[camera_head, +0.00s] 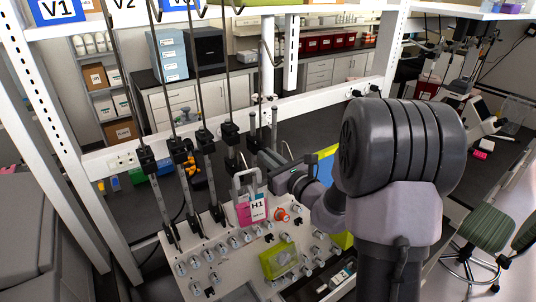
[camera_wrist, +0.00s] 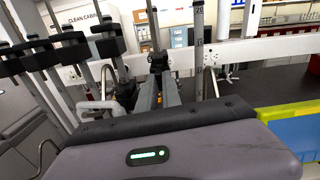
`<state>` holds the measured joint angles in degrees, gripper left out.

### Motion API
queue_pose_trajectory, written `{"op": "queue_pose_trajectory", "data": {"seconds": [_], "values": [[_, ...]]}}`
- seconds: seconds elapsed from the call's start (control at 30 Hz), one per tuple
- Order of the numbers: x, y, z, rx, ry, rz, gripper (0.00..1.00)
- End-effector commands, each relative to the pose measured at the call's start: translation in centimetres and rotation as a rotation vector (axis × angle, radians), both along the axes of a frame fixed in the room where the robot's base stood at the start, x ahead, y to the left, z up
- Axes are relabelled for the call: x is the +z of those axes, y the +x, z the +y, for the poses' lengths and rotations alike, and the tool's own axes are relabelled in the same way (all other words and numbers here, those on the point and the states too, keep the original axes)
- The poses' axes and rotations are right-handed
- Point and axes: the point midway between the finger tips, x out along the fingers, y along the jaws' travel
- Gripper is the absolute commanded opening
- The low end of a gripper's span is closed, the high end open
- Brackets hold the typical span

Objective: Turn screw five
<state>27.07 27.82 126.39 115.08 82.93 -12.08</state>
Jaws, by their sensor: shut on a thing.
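A row of upright metal poles carries black screw clamps, such as the leftmost clamp (camera_head: 147,157), above the cell processor panel (camera_head: 210,275). My gripper (camera_head: 264,158) reaches in from the right to the fifth clamp from the left (camera_head: 253,143). In the wrist view, my gripper (camera_wrist: 158,86) points away from the camera, and its fingers are shut on the black screw of the clamp (camera_wrist: 159,60) straight ahead. The exact contact is small and partly hidden by the fingers. No number on the screw can be read.
The other clamps (camera_wrist: 105,46) stand close on the left in the wrist view. A pink container labelled H1 (camera_head: 243,214) and a yellow-green box (camera_head: 279,260) are below my gripper. A white frame beam (camera_wrist: 262,47) crosses behind the poles. A green chair (camera_head: 480,232) stands at right.

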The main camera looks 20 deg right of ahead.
Motion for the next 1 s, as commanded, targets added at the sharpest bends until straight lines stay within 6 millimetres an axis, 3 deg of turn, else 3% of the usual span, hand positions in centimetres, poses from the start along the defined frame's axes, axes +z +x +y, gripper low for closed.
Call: {"op": "queue_pose_trajectory", "data": {"seconds": [0.77,0.8,0.9,1.0], "values": [[-0.01,0.01,-0.04,0.0,0.099,0.019,0.0],[-0.01,0.01,-0.04,0.0,0.099,0.019,0.11],[-0.01,0.01,-0.04,0.0,0.098,0.019,0.3],[-0.01,0.01,-0.04,0.0,0.098,0.019,0.31]]}}
